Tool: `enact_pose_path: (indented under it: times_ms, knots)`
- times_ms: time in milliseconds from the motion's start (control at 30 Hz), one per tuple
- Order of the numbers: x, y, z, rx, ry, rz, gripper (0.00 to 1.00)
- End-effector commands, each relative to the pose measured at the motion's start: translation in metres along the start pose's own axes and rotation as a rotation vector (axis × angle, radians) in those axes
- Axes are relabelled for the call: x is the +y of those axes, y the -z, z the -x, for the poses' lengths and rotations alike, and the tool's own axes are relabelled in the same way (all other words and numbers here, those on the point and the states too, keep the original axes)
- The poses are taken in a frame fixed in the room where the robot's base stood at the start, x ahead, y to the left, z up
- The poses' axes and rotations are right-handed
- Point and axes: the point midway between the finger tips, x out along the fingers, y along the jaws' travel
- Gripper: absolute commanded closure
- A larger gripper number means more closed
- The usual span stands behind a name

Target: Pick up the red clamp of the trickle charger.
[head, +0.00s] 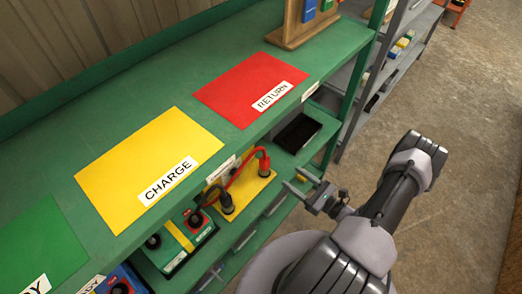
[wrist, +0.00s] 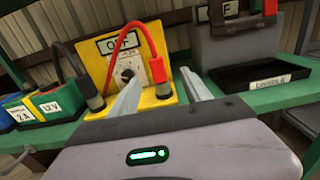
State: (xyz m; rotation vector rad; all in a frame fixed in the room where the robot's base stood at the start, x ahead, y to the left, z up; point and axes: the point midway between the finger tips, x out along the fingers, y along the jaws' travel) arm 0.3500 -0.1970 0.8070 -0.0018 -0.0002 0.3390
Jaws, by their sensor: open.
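The trickle charger is a yellow unit (head: 250,190) on the lower green shelf; its yellow panel, marked OFF, faces me in the wrist view (wrist: 98,62). The red clamp (head: 264,167) sits upright on a dark post at the charger's right side. It also shows in the wrist view (wrist: 158,71), with a red cable arching to its left. A black clamp (head: 226,201) is on the left post. My gripper (head: 301,180) is open and empty, in front and to the right of the red clamp. In the wrist view the red clamp appears between my fingertips (wrist: 160,76), beyond them.
The upper shelf overhangs, bearing a yellow CHARGE mat (head: 130,165) and red RETURN mat (head: 240,92). The floor at right is clear.

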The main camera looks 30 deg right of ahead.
Motion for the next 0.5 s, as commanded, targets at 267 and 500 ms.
enact_pose_path:
  times_ms: [267,500]
  knots:
    - [0.004,0.004,-0.08,0.0,-0.012,0.0,0.44]
    - [0.004,0.002,-0.114,0.0,-0.009,0.0,0.44]
